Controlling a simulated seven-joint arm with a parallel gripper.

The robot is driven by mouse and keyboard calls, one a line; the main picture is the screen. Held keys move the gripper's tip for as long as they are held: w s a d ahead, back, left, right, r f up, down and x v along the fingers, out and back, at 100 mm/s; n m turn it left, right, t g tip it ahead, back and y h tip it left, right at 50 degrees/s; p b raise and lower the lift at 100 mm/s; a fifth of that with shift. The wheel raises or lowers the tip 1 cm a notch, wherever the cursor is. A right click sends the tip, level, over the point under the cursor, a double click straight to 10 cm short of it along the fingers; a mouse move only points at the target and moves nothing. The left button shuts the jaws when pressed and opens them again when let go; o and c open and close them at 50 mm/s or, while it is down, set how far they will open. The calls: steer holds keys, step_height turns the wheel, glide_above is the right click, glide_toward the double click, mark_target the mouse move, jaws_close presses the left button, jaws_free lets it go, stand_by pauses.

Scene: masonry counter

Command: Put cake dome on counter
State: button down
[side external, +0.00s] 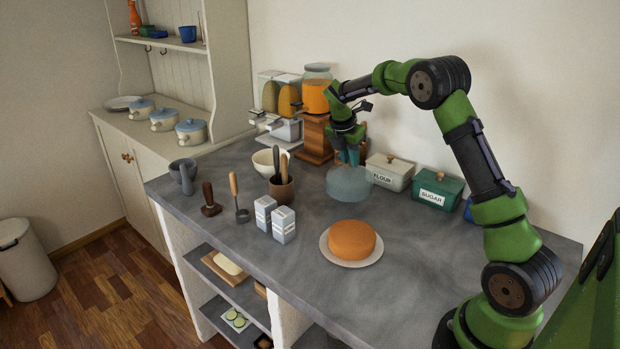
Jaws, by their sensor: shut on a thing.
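The cake dome (349,186) is a clear, bluish glass cover. My gripper (348,160) points down and is shut on its top; the fingertips and the knob between them are small and partly hidden. The dome is over the grey counter (420,255), behind the cake; I cannot tell whether its rim touches the surface. An orange round cake (352,239) sits uncovered on a white plate (352,262) nearer the front edge.
A flour box (388,172) and a green sugar box (437,190) stand along the wall, right of the dome. A utensil crock (281,190), a white bowl (268,162) and two cartons (284,224) stand to the left. The counter right of the cake is clear.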

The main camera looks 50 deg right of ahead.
mark_target(349, 167)
steer(key=shift+f, duration=2.05)
steer(key=shift+f, duration=0.1)
steer(key=c, duration=1)
jaws_free()
